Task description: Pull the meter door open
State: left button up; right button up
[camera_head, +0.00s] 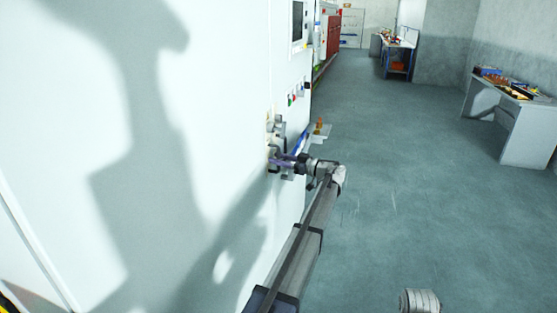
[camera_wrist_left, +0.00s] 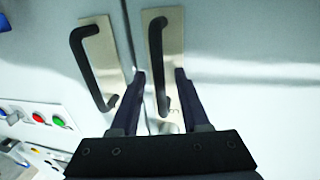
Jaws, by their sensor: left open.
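The white cabinet front with its doors (camera_head: 230,60) fills the left of the head view. In the left wrist view, a seam separates two white door panels (camera_wrist_left: 240,60). Each has a black bar handle on a pale metal plate: one left of the seam (camera_wrist_left: 88,65) and one right of it (camera_wrist_left: 156,60). Which one belongs to the meter door is not marked. My left gripper (camera_wrist_left: 160,74) is open, its fingers on either side of the right handle in the picture; contact cannot be told. It also shows small at the cabinet in the head view (camera_head: 282,163).
Red and green buttons (camera_wrist_left: 48,119) sit on a panel beside the doors. A dark screen (camera_head: 297,21) is higher on the cabinet. A grey workbench (camera_head: 518,115) and a blue bench (camera_head: 399,52) stand at the right and back. The grey floor (camera_head: 420,180) between is clear.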

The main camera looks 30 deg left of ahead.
pick_arm(q)
jog(key=shift+c, duration=0.2)
grip_shut()
dwell(1.3)
